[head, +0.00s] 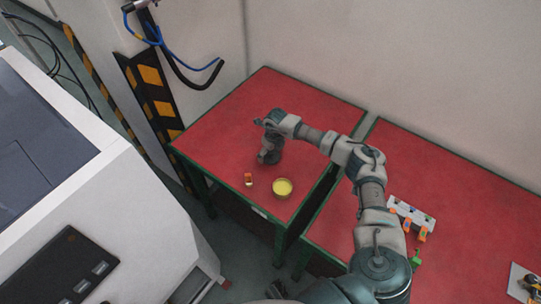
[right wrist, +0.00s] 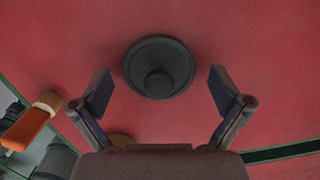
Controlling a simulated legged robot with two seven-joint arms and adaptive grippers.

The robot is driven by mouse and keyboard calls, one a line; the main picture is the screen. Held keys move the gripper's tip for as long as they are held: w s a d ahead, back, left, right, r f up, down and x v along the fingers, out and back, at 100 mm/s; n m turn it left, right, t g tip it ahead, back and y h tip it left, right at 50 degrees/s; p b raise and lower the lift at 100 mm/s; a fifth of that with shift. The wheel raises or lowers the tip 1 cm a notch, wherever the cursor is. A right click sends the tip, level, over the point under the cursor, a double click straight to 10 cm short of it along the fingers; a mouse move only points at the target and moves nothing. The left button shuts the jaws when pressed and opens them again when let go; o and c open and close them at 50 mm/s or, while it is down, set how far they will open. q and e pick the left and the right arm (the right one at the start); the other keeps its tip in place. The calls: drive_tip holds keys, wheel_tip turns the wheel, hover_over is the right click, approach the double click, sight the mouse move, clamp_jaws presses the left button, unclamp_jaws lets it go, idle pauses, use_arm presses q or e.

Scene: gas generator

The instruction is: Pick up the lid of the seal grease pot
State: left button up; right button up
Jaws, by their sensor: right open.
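The lid (right wrist: 160,68) is a dark round disc with a knob in its middle, lying on the red table top. In the right wrist view it lies between and slightly beyond the spread fingers of my right gripper (right wrist: 160,90). The fingers stand apart on either side with nothing between their pads. In the head view my right gripper (head: 268,157) points down at the table, and I cannot make out the lid separately there. The open grease pot (head: 283,188), with yellow contents, stands just right and in front of the gripper. My left gripper is not in view.
A small orange and white item (head: 248,180) stands left of the pot; an orange piece with a pale end (right wrist: 30,127) shows in the right wrist view. A second red table (head: 460,190) carries a white block (head: 411,213) with coloured parts. The left table's back is clear.

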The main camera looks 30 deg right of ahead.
drive_tip(key=c, duration=0.7)
drive_tip(key=shift+c, duration=0.5)
drive_tip(key=shift+s, duration=0.1)
drive_tip(key=shift+c, duration=0.3)
drive_tip(key=shift+r, duration=0.1)
